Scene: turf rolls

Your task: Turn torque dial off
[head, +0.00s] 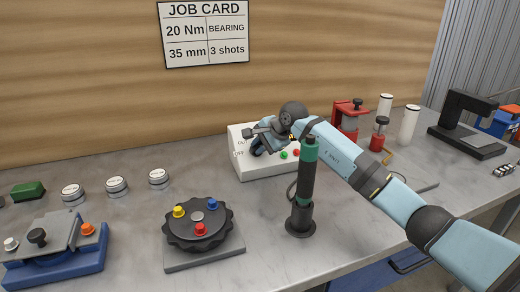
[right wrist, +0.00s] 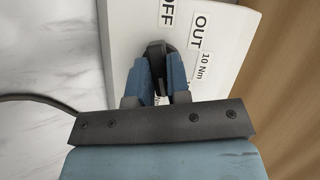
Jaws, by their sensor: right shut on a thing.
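The white control box (head: 256,171) stands on the bench against the wooden back wall, with a green and a red button on its face. My right gripper (head: 258,146) is at the left part of that face. In the right wrist view, my right gripper (right wrist: 160,70) is shut on the black dial knob (right wrist: 156,47), its blue fingers on either side. The printed labels "OFF", "OUT" and "10 Nm" show beside the knob on the white box (right wrist: 225,70). The knob's exact setting is hard to tell, as the fingers cover part of it. My left gripper is not in view.
A green and black upright tool (head: 307,180) stands on a round base in front of my right arm. A black rotary fixture (head: 198,242) with coloured knobs sits at front centre. Red devices and white cylinders (head: 409,124) stand right of the box. A job card (head: 204,33) hangs above.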

